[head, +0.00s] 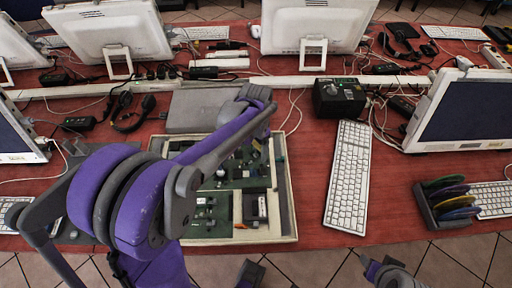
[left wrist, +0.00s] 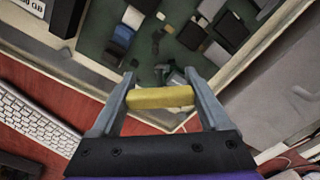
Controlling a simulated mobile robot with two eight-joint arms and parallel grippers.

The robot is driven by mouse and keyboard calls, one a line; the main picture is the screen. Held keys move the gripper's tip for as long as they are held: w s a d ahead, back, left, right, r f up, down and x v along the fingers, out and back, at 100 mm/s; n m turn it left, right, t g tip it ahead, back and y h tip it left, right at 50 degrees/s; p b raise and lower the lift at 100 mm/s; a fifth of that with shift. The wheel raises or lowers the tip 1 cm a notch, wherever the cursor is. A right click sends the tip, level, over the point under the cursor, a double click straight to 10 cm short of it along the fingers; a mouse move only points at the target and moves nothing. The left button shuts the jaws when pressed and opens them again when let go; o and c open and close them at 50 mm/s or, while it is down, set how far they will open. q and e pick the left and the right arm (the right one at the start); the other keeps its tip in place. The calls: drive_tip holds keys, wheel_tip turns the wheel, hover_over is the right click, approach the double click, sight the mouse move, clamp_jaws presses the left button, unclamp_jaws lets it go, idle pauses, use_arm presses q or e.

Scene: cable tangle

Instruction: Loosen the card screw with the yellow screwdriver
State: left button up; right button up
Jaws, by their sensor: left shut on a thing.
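The yellow screwdriver shows in the left wrist view as a yellow handle (left wrist: 160,97) lying crosswise between the fingers of my left gripper (left wrist: 160,85), which is shut on it. Its tip cannot be made out. Behind it are the open computer case's pale rim and green circuit board (left wrist: 165,50). In the head view my left arm reaches over the open case (head: 285,205), with its wrist near the case's back edge; the fingers and screwdriver are hidden there. I cannot make out the card screw. Part of my right arm (head: 388,274) shows at the bottom edge; its jaw state is unclear.
A white keyboard (head: 348,177) lies right of the case. A black box (head: 339,97) stands behind it, and a grey panel (head: 190,110) lies behind the case. A rack of coloured discs (head: 450,203) stands at the right. Monitors and loose cables crowd the back.

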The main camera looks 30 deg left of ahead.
use_arm(q)
drive_tip(key=n, duration=0.4)
drive_tip(key=shift+n, duration=0.3)
drive_tip(key=n, duration=0.5)
drive_tip(key=shift+r+p, duration=2.3)
drive_tip(key=shift+r, duration=1.25)
